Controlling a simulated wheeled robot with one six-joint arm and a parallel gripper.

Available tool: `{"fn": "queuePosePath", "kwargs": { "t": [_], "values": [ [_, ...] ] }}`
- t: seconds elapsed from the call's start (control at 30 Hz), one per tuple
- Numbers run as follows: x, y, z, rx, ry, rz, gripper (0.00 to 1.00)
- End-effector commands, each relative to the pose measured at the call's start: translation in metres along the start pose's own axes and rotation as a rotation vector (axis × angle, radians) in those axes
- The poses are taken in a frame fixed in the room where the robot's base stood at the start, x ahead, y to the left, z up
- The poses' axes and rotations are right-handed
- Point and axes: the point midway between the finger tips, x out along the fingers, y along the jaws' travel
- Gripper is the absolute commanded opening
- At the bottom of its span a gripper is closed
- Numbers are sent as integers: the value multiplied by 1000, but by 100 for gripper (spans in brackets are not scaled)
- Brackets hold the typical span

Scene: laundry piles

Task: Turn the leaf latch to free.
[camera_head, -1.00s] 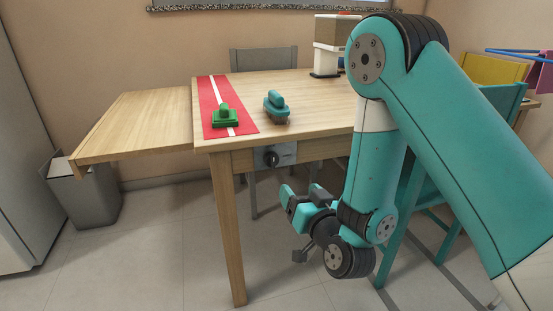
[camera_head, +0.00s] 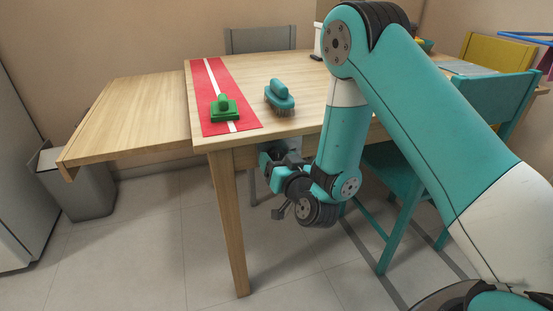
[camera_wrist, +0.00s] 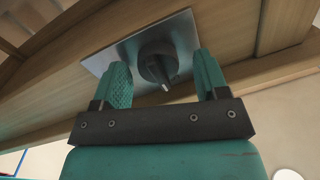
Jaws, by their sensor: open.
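The leaf latch is a dark round knob (camera_wrist: 157,64) with a raised grip bar, on a metal plate (camera_wrist: 182,32) fixed to the table's wooden apron. My gripper (camera_wrist: 163,85) is open in the wrist view, its two teal fingers on either side of the knob. The fingers look apart from the knob; I cannot tell the exact gap in depth. In the head view my gripper (camera_head: 278,160) is at the table's front edge and hides the knob. A bit of the plate (camera_head: 293,144) shows behind it. The raised table leaf (camera_head: 125,115) extends to the left.
On the table (camera_head: 310,95) lie a red runner with a white stripe (camera_head: 207,90), a green object (camera_head: 224,109) and a teal brush (camera_head: 280,98). A grey bin (camera_head: 80,185) stands under the leaf. A teal chair (camera_head: 400,175) stands right of my arm.

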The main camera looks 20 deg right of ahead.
Motion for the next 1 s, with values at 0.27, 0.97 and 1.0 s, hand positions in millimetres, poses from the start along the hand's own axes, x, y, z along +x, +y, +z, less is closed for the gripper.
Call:
{"fn": "queuePosePath", "kwargs": {
  "t": [0.27, 0.97, 1.0],
  "values": [
    [0, 2, -1, 0, 1, 3, 19],
    [0, 0, 4, 250, 24, -5, 18],
    [0, 1, 4, 286, 27, -6, 18]
  ]
}}
